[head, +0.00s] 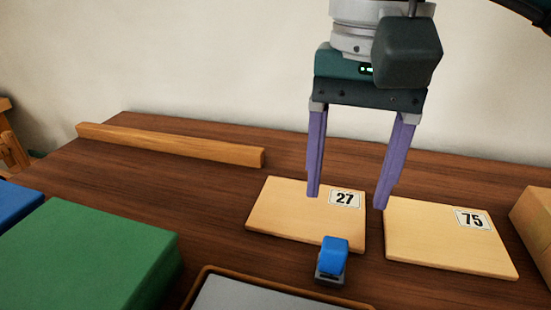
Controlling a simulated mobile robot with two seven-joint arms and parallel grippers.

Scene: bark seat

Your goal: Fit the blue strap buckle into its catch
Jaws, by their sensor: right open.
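A small blue piece (334,250), which looks like the strap buckle, stands at the front edge of the wooden board marked 27. A small grey part (329,275) shows at its base. I cannot tell whether this is the catch or how the two are joined. No strap is clearly visible. My right gripper (347,201) points down with its two purple fingers wide apart and nothing between them. Its fingertips show behind the blue piece, over the board with the 27 label and its right edge. My left gripper is out of view.
Board 27 (290,213) and board 75 (445,243) lie side by side on the brown table (215,192). A wooden bar (170,143) lies at the back left. A green block (90,250), a grey brown-rimmed tray (250,293) and a box (535,225) stand around.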

